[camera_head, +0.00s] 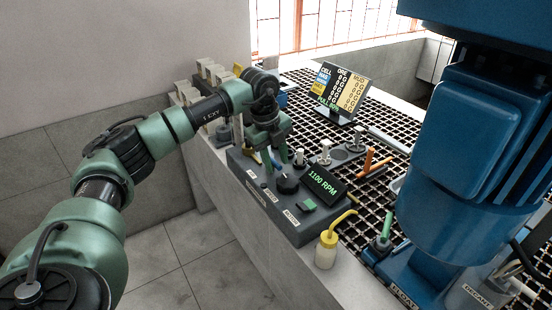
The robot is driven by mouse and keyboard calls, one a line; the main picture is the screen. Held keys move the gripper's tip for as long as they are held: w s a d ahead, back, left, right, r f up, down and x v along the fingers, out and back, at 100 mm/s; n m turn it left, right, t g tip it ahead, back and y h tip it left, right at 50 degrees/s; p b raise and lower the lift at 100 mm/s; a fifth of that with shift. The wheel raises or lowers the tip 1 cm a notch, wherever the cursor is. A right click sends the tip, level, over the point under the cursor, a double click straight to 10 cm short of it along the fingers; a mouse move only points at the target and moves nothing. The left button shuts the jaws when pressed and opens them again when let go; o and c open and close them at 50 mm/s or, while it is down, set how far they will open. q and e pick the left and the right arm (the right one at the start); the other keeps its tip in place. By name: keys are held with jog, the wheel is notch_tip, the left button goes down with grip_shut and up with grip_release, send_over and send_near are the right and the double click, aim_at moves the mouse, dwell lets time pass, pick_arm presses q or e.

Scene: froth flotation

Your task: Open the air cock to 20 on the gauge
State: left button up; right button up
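My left gripper (275,161) points down over the far left end of a grey control box (288,226). Its two green fingers stand apart, with a gap between them. Small yellow and blue parts show beside and behind the fingers; I cannot tell whether one of them is the air cock. The gripper hides much of that end of the box. I cannot make out the gauge or its reading. A black knob (288,182) and a tilted display (322,183) reading 1100 RPM sit nearer on the box. My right gripper is not in view.
A squeeze bottle with a yellow spout (326,250) stands at the near bench edge. A large blue machine (480,140) fills the right. White-topped pieces (325,152), an orange item (374,162) and a sign board (342,92) stand on the black grating (398,133).

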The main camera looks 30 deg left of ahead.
pick_arm(q)
grip_shut()
jog(key=shift+m, duration=0.3)
jog(key=m, duration=0.2)
jog(key=s+a+m, duration=0.1)
jog(key=m, duration=0.1)
jog(key=shift+r+h+p, duration=0.15)
jog(key=shift+h+p, duration=0.2)
jog(key=shift+h, duration=0.05)
jog(key=shift+s+a+m+g+p, duration=0.1)
jog(key=shift+a+m+g+p, duration=0.1)
jog(key=shift+m, duration=0.5)
jog(key=shift+s+a+m+g+p, duration=0.1)
jog(key=shift+a+m+g, duration=0.1)
jog(key=shift+m, duration=0.5)
grip_release()
